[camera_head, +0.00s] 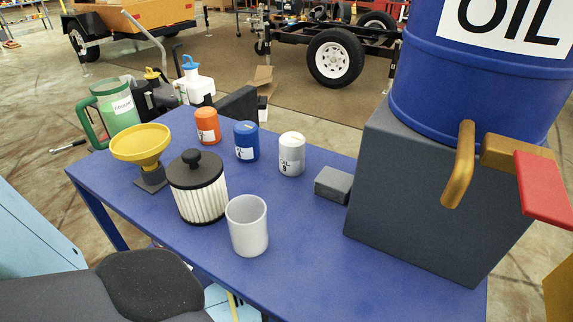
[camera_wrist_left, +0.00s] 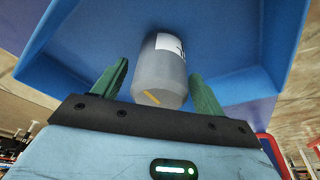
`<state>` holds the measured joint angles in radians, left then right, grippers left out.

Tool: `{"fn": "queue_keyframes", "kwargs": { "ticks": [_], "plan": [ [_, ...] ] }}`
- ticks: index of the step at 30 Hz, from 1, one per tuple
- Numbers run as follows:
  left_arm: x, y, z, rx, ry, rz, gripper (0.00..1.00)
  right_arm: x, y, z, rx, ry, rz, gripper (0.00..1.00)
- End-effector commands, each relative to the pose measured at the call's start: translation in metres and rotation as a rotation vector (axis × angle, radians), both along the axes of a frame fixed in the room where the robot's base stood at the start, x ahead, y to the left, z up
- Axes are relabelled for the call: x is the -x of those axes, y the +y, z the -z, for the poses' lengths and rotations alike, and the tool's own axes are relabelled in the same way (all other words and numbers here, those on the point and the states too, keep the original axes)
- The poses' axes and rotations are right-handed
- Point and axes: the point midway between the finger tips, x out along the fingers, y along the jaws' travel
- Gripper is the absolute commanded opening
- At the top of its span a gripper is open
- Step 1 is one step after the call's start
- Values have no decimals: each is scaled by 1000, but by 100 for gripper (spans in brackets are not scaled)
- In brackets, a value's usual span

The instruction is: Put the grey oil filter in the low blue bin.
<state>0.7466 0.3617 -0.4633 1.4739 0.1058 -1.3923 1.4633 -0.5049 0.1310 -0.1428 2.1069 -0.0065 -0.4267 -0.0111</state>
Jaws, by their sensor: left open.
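In the left wrist view a grey oil filter (camera_wrist_left: 160,75) with a white label sits between the fingers of my left gripper (camera_wrist_left: 158,82). The green fingers are open, one on either side of the filter, with visible gaps. The blue walls of a bin (camera_wrist_left: 235,25) surround the filter beyond the fingers. I cannot tell whether the filter rests on the bin's floor. Neither the fingers nor this bin shows in the head view. My right gripper is not in view.
The blue table (camera_head: 320,262) holds orange (camera_head: 207,125), blue (camera_head: 246,141) and white (camera_head: 291,154) canisters, a pleated filter (camera_head: 200,197), a yellow funnel (camera_head: 140,144), a pale cup (camera_head: 247,226) and a small grey block (camera_head: 333,185). A blue drum (camera_head: 470,95) stands on a large grey box (camera_head: 415,205) at right.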

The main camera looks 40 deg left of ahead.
Motion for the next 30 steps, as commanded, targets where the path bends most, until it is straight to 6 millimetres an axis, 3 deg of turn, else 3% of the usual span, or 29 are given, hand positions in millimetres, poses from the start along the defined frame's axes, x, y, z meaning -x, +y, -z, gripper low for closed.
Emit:
{"fn": "queue_keyframes", "kwargs": {
  "ticks": [9, 15, 30],
  "plan": [
    [5, -11, -47, 2, -4, 0, 72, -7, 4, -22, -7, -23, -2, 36],
    [8, -16, -69, 1, -3, -1, 72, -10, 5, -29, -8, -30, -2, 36],
    [10, -17, -73, -1, -1, -1, 72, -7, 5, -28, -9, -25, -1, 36]
  ]
}}
